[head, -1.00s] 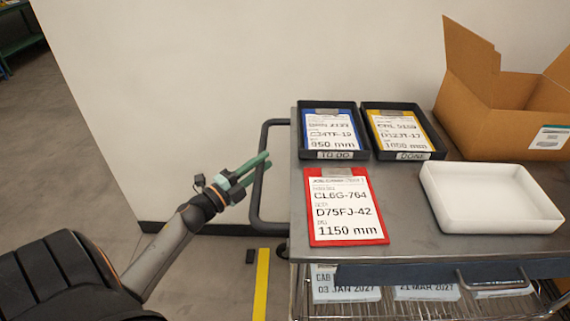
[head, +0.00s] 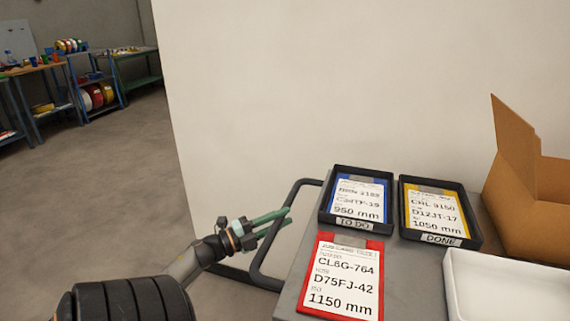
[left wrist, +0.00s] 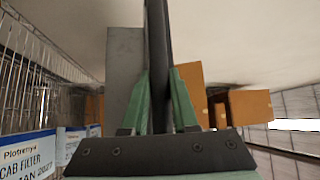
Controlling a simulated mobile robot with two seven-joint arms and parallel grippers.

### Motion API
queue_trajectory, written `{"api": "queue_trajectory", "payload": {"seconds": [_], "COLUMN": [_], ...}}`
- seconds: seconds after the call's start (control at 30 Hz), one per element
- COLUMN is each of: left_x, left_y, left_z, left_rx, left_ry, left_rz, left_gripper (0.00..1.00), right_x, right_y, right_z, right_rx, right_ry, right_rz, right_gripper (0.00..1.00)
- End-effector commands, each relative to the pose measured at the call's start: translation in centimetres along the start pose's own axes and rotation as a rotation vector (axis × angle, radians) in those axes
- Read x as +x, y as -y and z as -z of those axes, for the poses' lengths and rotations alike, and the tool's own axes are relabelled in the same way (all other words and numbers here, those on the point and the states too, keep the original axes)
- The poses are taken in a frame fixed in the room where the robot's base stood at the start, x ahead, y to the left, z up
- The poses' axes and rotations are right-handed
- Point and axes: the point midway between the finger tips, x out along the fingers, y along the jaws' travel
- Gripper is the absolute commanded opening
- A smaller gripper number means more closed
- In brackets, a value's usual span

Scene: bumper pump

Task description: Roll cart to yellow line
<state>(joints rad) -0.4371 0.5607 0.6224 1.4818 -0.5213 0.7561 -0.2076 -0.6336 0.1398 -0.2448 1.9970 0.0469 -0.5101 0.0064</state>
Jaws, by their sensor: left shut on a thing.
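The cart (head: 294,290) stands at the lower right of the head view, with its grey top partly cut off by the frame. Its dark tubular handle (head: 259,262) sticks out on the left side. My left gripper (head: 287,216) has its green fingers shut around the handle's bar. In the left wrist view the dark handle bar (left wrist: 155,50) runs between the two green fingers (left wrist: 158,80). The yellow line is not in view now. My right gripper is not in view.
On the cart are a TO DO tray (head: 342,222), a DONE tray (head: 438,240), a red clipboard (head: 321,237), a white tray (head: 455,290) and an open cardboard box (head: 545,215). A white wall (head: 350,80) stands close behind. Open floor (head: 110,190) lies left, with shelves (head: 95,95) beyond.

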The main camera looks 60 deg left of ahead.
Motion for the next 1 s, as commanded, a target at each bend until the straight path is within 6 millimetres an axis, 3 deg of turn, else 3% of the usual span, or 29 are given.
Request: {"api": "queue_trajectory", "payload": {"seconds": [0.2,0.23,0.5,0.8,1.0], "left_x": [-0.1,-0.1,-0.1,-0.4,-3.5], "left_y": [0.3,0.3,0.2,0.0,-0.1], "left_z": [-0.5,-0.5,-0.3,-0.2,-0.2], "left_rx": [0.002,0.002,0.001,0.000,0.000], "left_ry": [0.012,0.012,0.008,0.006,0.008], "left_rz": [0.004,0.004,0.002,0.000,-0.003], "left_gripper": [0.00,0.28,0.57,0.57,0.57], "right_x": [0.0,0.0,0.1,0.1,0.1], "right_y": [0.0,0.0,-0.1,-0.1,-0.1], "right_z": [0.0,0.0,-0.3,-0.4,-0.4], "right_rx": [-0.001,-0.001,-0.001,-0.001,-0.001], "right_ry": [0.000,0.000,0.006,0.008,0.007], "right_rz": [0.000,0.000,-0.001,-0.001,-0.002], "right_gripper": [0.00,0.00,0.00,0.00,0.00]}}
